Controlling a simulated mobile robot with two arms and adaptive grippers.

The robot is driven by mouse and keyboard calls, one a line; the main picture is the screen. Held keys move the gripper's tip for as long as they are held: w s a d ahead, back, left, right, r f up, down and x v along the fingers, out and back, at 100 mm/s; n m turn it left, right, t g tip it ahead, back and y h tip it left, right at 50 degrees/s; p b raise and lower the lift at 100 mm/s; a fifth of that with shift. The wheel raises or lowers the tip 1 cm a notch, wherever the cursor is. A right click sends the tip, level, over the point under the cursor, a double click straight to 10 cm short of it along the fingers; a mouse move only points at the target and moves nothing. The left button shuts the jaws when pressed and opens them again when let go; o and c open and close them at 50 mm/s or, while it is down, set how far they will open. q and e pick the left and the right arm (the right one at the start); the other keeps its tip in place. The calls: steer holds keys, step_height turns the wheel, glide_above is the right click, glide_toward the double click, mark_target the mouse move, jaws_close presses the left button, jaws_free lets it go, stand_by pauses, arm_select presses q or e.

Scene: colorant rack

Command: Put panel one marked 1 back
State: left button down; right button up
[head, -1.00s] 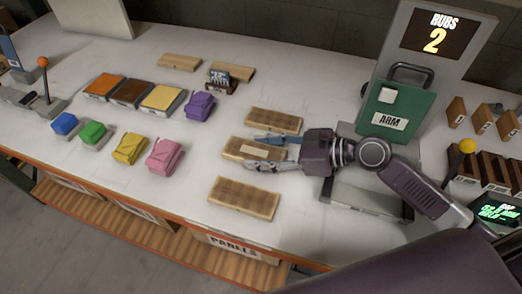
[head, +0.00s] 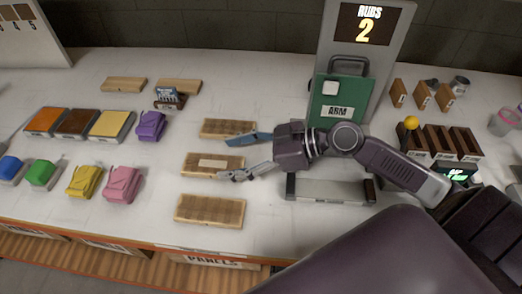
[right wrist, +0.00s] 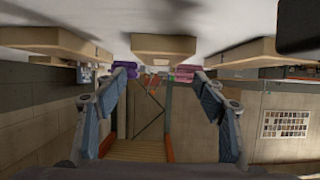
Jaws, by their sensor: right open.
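Three flat wooden panels lie in a column on the white table: a far one (head: 229,128), a middle one with a pale strip (head: 200,170) and a near one (head: 209,210). I cannot read a 1 on any of them. My right gripper (head: 240,158) is open and empty at the right end of the middle panel, its fingers spread to either side. In the right wrist view the same open fingers (right wrist: 160,76) show, with a wooden panel (right wrist: 163,46) centred beyond them and others to each side. My left gripper is out of view.
A green board marked ARM (head: 352,95) stands under a screen reading RUBS 2 (head: 367,24). A grey cradle (head: 330,191) lies in front of it. Coloured blocks and pads fill the left. A shelf labelled PANELS (head: 215,262) runs below the table edge.

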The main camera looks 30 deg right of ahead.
steer(key=shift+b+v, duration=0.7)
steer(key=shift+v, duration=3.5)
